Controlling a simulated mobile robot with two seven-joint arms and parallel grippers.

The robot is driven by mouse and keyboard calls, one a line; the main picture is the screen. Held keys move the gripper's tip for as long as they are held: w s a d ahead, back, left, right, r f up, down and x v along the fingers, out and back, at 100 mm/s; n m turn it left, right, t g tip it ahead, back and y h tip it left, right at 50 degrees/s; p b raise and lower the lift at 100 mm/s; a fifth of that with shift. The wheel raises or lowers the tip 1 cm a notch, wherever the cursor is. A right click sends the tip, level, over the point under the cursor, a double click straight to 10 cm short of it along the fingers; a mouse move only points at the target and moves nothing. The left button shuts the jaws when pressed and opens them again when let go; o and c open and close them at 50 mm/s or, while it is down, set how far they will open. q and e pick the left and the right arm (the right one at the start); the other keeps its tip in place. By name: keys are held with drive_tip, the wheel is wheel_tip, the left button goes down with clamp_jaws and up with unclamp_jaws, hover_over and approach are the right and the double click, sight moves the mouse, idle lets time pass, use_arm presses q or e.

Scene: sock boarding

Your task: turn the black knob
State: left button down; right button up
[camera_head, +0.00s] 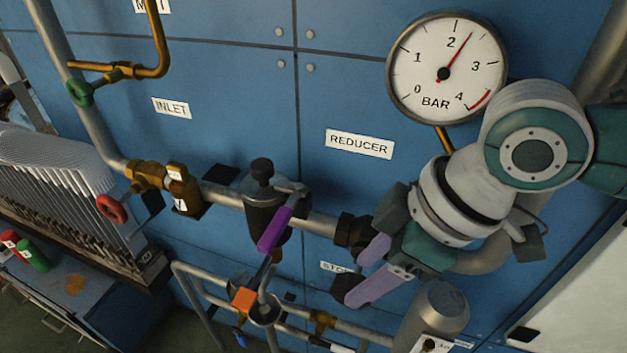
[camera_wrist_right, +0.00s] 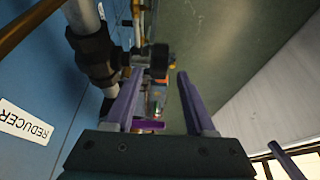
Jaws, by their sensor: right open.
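A black knob (camera_wrist_right: 155,60) on a short stem shows in the right wrist view, at the far end of the gap between my right gripper's fingers. In the head view a dark knob-like part (camera_head: 342,289) shows at the fingertips, partly hidden by the lower finger. The stem leads to a black fitting (camera_head: 355,230) on the grey pipe, which also shows in the wrist view (camera_wrist_right: 92,52). My right gripper (camera_head: 358,276) is open, its two purple fingers apart and empty; contact with the knob cannot be told.
A black valve body (camera_head: 265,212) with a dark cap and a purple lever (camera_head: 275,230) stands left of my right gripper. A pressure gauge (camera_head: 446,67) reads between 2 and 3. A red handwheel (camera_head: 111,208) and an orange part (camera_head: 243,300) are farther left. A blue panel (camera_head: 230,90) stands behind.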

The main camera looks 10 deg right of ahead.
sight(357, 281)
drive_tip(key=shift+x, duration=1.75)
clamp_jaws()
